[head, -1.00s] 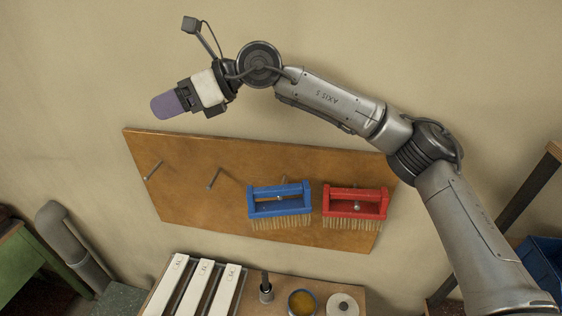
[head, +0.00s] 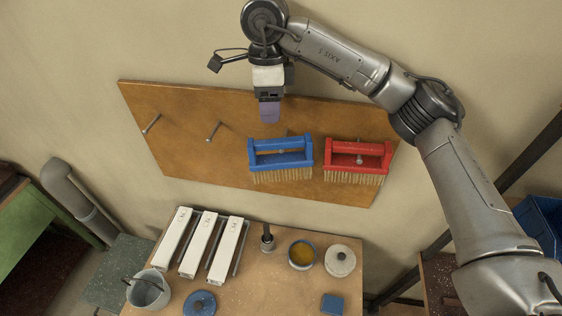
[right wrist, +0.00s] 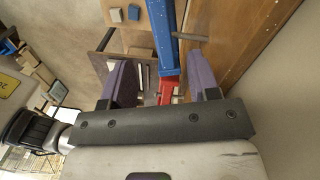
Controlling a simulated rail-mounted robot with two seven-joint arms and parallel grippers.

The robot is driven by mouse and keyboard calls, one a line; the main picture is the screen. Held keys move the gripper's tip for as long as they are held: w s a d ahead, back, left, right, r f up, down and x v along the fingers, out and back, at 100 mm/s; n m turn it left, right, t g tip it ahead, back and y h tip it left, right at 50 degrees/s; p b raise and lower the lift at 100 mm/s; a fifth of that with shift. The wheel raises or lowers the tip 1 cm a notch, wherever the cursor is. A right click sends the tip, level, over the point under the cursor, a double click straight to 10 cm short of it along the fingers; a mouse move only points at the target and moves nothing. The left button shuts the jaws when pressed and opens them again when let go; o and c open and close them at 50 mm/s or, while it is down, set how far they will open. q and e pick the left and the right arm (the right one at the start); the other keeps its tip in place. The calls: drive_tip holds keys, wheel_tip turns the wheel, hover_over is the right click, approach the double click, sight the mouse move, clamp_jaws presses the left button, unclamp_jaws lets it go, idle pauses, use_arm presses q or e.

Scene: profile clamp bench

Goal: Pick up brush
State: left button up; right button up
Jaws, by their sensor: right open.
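A blue brush (head: 281,153) with pale bristles pointing down hangs on the brown wall board (head: 180,140). A red brush (head: 357,160) of the same form hangs to its right. My right gripper (head: 270,112) points down with purple fingers just above the blue brush in the head view. In the right wrist view my right gripper (right wrist: 163,85) is open, its two purple fingers wide apart. The blue brush (right wrist: 165,38) and part of the red brush (right wrist: 168,90) show in line with the gap between the fingers; nothing is gripped. My left gripper is out of view.
Bare pegs (head: 213,132) stick out of the board to the left.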

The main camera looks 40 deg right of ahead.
sight(271, 141)
drive_tip(key=f, duration=0.4)
drive_tip(key=f+p, duration=0.1)
drive_tip(key=f, duration=0.1)
drive_tip(key=shift+s+a, duration=0.15)
drive_tip(key=shift+s, duration=0.1)
drive_tip(key=shift+f+p, duration=0.5)
drive_tip(key=shift+p, duration=0.1)
wheel_tip(271, 141, down, 3)
drive_tip(key=shift+f+p, duration=0.1)
drive_tip(key=shift+p, duration=0.6)
drive_tip(key=shift+s+a+f, duration=0.1)
drive_tip(key=shift+f, duration=0.4)
drive_tip(key=shift+c, duration=0.3)
clamp_jaws()
